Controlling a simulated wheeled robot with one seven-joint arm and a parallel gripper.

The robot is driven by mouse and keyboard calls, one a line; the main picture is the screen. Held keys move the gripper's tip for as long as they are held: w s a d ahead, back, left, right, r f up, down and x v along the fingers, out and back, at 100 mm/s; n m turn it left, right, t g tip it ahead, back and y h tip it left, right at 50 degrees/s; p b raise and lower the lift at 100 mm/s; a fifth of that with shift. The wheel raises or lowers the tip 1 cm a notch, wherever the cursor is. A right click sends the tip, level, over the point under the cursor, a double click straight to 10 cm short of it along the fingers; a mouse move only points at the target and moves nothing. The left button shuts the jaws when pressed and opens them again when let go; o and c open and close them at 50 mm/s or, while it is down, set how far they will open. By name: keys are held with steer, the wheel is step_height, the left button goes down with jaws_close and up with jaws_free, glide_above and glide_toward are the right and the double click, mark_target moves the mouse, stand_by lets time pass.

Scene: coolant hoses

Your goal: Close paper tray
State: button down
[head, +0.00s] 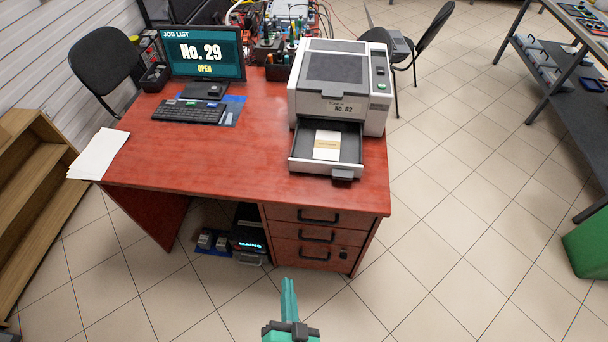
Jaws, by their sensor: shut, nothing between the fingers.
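The printer (340,79) is a light grey box on the right part of the red desk, with a label that reads No. 62. Its paper tray (298,157) is dark inside with a light rim and stands pulled out toward me. A small stack of cream paper (327,145) lies in the tray. My gripper (288,284) is shut and empty. It shows in front of the desk at the bottom middle of the head view, apart from the tray.
The desk (230,168) has drawers below the printer. A monitor (203,53), keyboard (189,111) and white papers (98,154) are on its left part. A wooden shelf (35,165) stands left. A green bin (588,244) and metal shelving are right. Tiled floor is clear right of the desk.

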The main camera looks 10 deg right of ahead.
steer(key=w+d+m+h, duration=0.1)
steer(key=w+d+m, duration=0.1)
steer(key=w+m, duration=0.65)
steer(key=m+h, duration=0.2)
steer(key=m, duration=0.3)
glide_toward(305, 168)
steer(key=shift+g, duration=0.4)
steer(key=x, duration=0.6)
steer(key=shift+w+a+r, duration=0.1)
steer(key=shift+w+r, duration=0.05)
steer(key=shift+r, duration=0.05)
